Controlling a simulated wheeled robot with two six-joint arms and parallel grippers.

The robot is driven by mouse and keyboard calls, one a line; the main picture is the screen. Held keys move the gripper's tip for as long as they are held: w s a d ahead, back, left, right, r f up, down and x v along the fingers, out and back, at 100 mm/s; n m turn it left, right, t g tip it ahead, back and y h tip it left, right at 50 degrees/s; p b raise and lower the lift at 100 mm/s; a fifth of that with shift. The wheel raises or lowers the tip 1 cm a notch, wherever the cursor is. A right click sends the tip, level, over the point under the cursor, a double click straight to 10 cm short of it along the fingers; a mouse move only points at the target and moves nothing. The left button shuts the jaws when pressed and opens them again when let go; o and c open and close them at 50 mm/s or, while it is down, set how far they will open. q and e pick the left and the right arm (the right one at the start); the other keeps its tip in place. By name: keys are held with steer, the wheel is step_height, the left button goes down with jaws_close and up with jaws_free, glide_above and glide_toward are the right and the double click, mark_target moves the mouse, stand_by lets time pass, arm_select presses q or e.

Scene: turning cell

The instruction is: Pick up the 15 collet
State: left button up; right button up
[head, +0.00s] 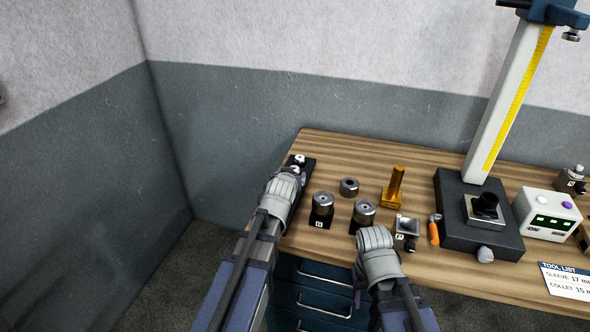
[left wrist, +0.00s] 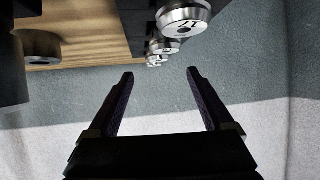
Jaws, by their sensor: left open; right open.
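A dark rack (head: 308,165) with small silver collets (head: 299,159) stands at the table's left end. My left gripper (head: 286,180) is at this rack and hides part of it; its fingertips are hard to see there. In the left wrist view, my left gripper (left wrist: 160,73) is open with nothing between its fingers. Beyond them, a silver collet (left wrist: 184,20) has a mark that looks like an upside-down 17. Smaller collets (left wrist: 163,46) stand in line behind it, their numbers unreadable, so I cannot tell which is the 15 collet. My right gripper (head: 375,240) is open by the table's front edge.
Two silver cylinders on dark blocks (head: 322,204) (head: 364,211), a loose ring (head: 349,186) and a brass piece (head: 395,188) stand right of the rack. Drawers (head: 325,291) sit below.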

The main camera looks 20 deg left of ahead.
arm_select(q)
steer(key=shift+w+f, duration=0.2)
steer(key=shift+w, duration=0.1)
steer(key=shift+b+x, duration=1.8)
steer(key=shift+x, duration=1.75)
steer(key=shift+d+r, duration=0.1)
steer(key=shift+r, duration=0.1)
steer(key=shift+c, duration=0.2)
jaws_close()
